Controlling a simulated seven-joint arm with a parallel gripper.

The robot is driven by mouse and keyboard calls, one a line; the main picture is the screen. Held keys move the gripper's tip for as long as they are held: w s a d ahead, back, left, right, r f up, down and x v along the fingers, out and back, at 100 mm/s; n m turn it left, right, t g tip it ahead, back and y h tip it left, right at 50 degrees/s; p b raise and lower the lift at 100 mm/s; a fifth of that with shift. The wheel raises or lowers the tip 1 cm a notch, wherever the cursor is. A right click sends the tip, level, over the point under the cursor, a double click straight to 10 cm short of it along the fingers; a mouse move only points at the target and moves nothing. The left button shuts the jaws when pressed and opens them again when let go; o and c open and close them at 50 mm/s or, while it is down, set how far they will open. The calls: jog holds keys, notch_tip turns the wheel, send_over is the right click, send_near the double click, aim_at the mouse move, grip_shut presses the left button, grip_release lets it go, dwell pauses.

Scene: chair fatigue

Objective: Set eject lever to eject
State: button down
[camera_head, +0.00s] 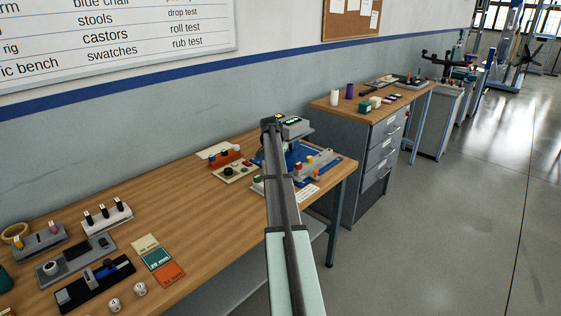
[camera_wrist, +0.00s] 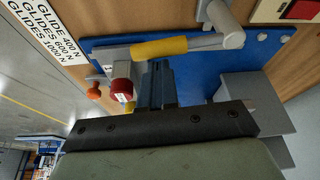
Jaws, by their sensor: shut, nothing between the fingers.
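A lever with a yellow grip on a pale metal bar (camera_wrist: 160,47) runs across the blue base plate (camera_wrist: 262,52) in the wrist view; its right end meets a grey cylinder (camera_wrist: 222,20). No eject marking is readable, so I cannot tell for sure that this is the eject lever. A red knob (camera_wrist: 121,90) and an orange knob (camera_wrist: 94,94) sit to its left. My gripper (camera_wrist: 156,80) is shut and empty, its fingertips just beside the yellow grip; contact is unclear. In the head view the blue fixture (camera_head: 300,158) is partly behind my arm, which hides the gripper.
A label with glide forces (camera_wrist: 45,28) lies beside the plate. A grey block (camera_wrist: 255,95) stands close right of the fingers. In the head view, a control box with a red part (camera_head: 226,156) stands left of my arm. Bare wooden bench top (camera_head: 150,205) lies farther left.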

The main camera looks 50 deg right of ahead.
jog(key=shift+a, duration=0.1)
jog(key=shift+s+a+m+g, duration=0.1)
jog(key=shift+a+m+g, duration=0.15)
jog(key=shift+a+m, duration=0.4)
jog(key=shift+s+a+m+g, duration=0.1)
jog(key=shift+a+m+g, duration=0.2)
jog(key=shift+m, duration=0.55)
jog(key=a+m+g, duration=0.1)
jog(key=a+m, duration=0.1)
jog(key=m, duration=0.1)
jog(key=shift+a, duration=0.4)
jog(key=shift+w+a, duration=0.35)
jog(key=shift+a, duration=0.3)
jog(key=shift+w+a, duration=0.1)
jog(key=shift+a, duration=0.1)
notch_tip(320, 180, up, 10)
jog(key=shift+s+d, duration=0.25)
jog(key=shift+d, duration=0.15)
